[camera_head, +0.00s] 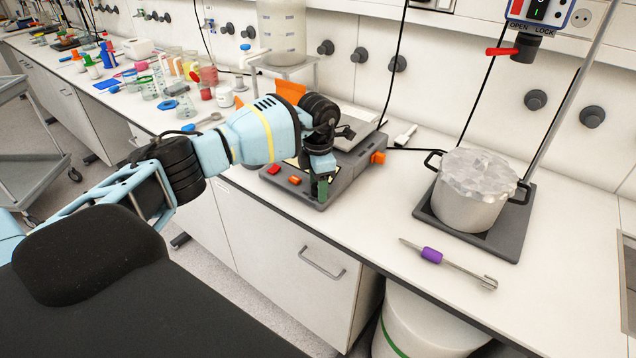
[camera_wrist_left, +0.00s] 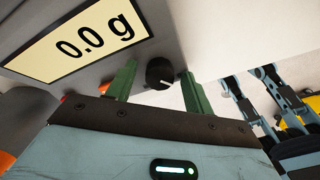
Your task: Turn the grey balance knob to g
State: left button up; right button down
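The grey balance (camera_head: 345,180) stands on the bench, partly hidden behind my left arm. In the left wrist view its display (camera_wrist_left: 75,38) reads 0.0 g. The dark round balance knob (camera_wrist_left: 160,73) is beside the display on the front face and carries a short pale pointer mark. My left gripper (camera_head: 320,187) is at the front of the balance. In the left wrist view its two green fingers are open, one on each side of the knob, with visible gaps. The knob is not clearly visible in the head view.
Red (camera_head: 274,169) and orange (camera_head: 295,180) buttons are on the balance front. An orange knob (camera_head: 378,157) is on its right side. A covered pot (camera_head: 468,205) stands farther right, with a purple-handled tool (camera_head: 432,255) before it. Coloured labware fills the bench at left.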

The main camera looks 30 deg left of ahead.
pick_arm(q)
jog(key=shift+r, duration=3.9)
jog(key=shift+d, duration=0.1)
